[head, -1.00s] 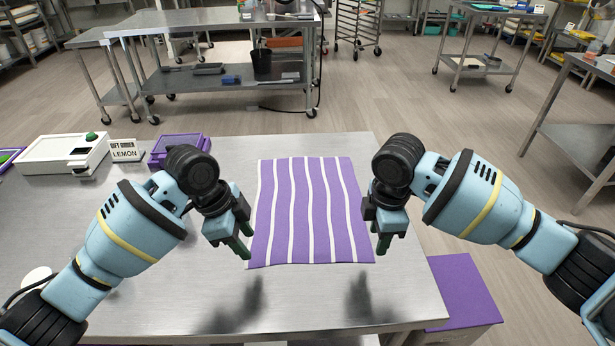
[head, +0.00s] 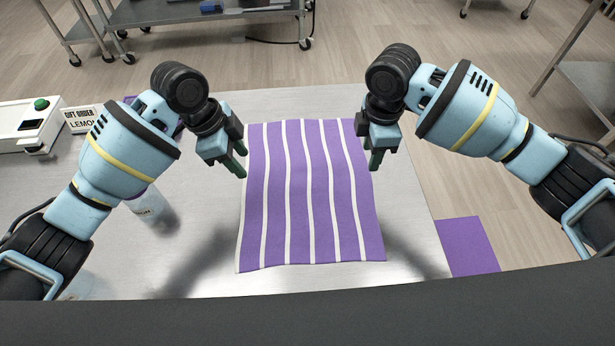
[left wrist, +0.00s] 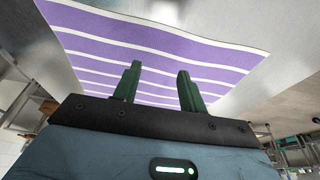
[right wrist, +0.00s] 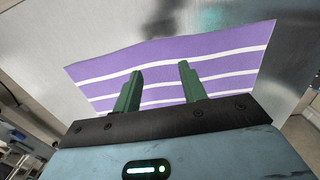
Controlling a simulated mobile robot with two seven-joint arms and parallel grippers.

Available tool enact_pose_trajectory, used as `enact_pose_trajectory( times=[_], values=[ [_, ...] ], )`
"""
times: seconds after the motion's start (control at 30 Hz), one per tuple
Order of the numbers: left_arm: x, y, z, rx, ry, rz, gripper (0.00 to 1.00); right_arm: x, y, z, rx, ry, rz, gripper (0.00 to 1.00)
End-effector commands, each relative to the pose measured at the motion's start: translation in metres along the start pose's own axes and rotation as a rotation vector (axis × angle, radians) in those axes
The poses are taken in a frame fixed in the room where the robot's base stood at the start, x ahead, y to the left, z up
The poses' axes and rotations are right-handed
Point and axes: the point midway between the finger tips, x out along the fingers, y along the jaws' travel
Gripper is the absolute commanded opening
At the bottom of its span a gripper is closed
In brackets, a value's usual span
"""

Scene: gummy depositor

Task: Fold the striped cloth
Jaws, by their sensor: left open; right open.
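The striped cloth (head: 309,195), purple with white wavy stripes, lies flat and spread out on the steel table. My left gripper (head: 240,163) is open and empty above the cloth's far left edge. My right gripper (head: 375,161) is open and empty above the far right edge. The cloth also shows beyond the open fingers in the left wrist view (left wrist: 150,45) and in the right wrist view (right wrist: 170,65). Neither gripper visibly touches it.
The steel table (head: 200,250) is bare around the cloth. A white device with a green button (head: 28,125) and a lemon label sign (head: 82,119) stand at the left. A clear container (head: 150,205) is partly behind my left arm. A purple-topped box (head: 467,246) stands off the table's right side.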

Motion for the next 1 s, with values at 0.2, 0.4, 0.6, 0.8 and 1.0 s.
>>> enact_pose_trajectory(
  times=[0.2, 0.4, 0.6, 0.8, 1.0],
  values=[
    [0.029, 0.001, 0.009, -0.003, -0.002, 0.005, 0.42, 0.030, -0.001, 0.000, 0.001, -0.002, -0.004, 0.42],
    [0.055, 0.001, 0.017, -0.002, -0.002, 0.005, 0.42, 0.057, 0.000, 0.000, 0.001, -0.002, -0.002, 0.42],
    [0.068, 0.000, 0.021, -0.002, -0.002, 0.002, 0.42, 0.071, 0.000, 0.000, 0.000, 0.000, -0.001, 0.42],
    [0.071, 0.000, 0.022, -0.001, -0.001, 0.001, 0.42, 0.074, 0.000, 0.000, 0.000, 0.000, 0.000, 0.42],
    [0.072, 0.001, 0.022, -0.001, -0.001, 0.003, 0.42, 0.075, -0.001, 0.000, 0.000, 0.000, -0.002, 0.42]
  ],
)
